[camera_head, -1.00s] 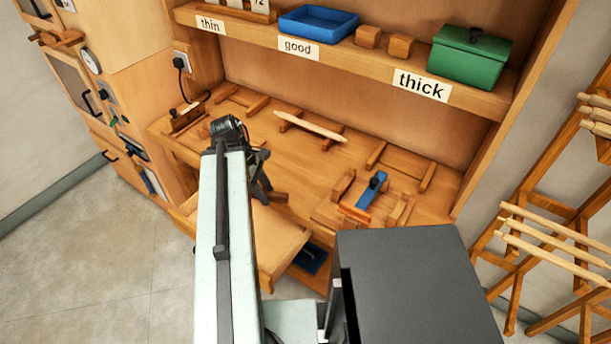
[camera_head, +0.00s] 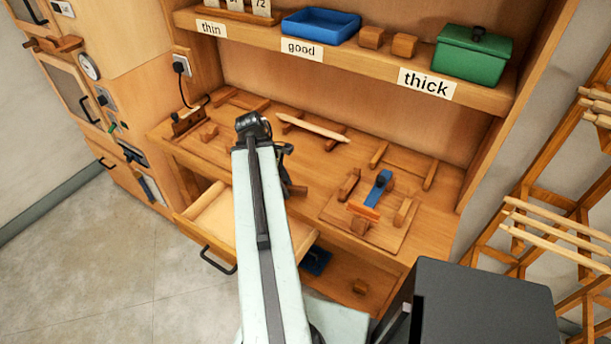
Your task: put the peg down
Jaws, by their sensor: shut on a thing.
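My gripper (camera_head: 288,178) is at the end of my arm, low over the front part of the workbench, mostly hidden behind the arm's dark joint. It is shut on a small dark brown piece, which I take for the peg (camera_head: 298,190), showing just below and right of the jaws. How the jaws grip it is hidden, and I cannot tell whether it touches the bench. The workbench (camera_head: 330,170) is wooden. A pale rod (camera_head: 313,128) lies across supports behind the gripper.
An open drawer (camera_head: 206,218) juts out at the bench's front left. A blue plane (camera_head: 380,187) sits on a board at right. The shelf holds a blue tray (camera_head: 320,25) and green box (camera_head: 474,54), above labels "thin", "good" and "thick". A rack (camera_head: 545,235) stands at far right.

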